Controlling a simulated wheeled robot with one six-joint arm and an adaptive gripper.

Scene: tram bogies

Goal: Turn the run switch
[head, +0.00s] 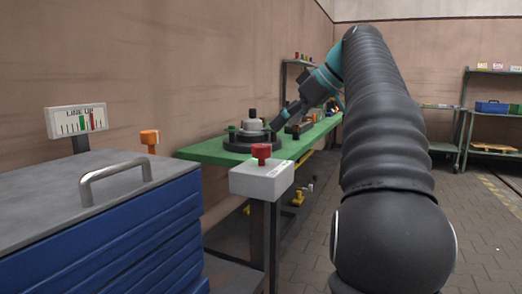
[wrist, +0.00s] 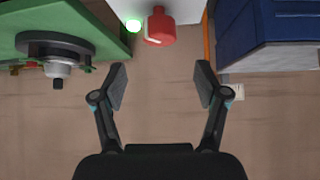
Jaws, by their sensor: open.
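A red knob (head: 262,151) with a pale box (head: 262,182) under it stands on a dark post in front of the green bench; I take the knob to be the run switch. In the wrist view the red knob (wrist: 160,26) shows at the top centre, with a white line on its side. A lit green lamp (wrist: 133,25) is beside it. My gripper (wrist: 162,80) is open and empty, its fingers apart, with the knob beyond the gap between them and not touched. In the head view my gripper (head: 279,120) is small, over the bench behind the box.
The green bench (head: 205,150) carries a round dark fixture (head: 250,142). A blue drawer cabinet (head: 120,235) with a metal handle is at the left, near a LINE UP gauge (head: 78,120) and an orange-topped post (head: 150,138). Shelves stand far right. Floor at the right is open.

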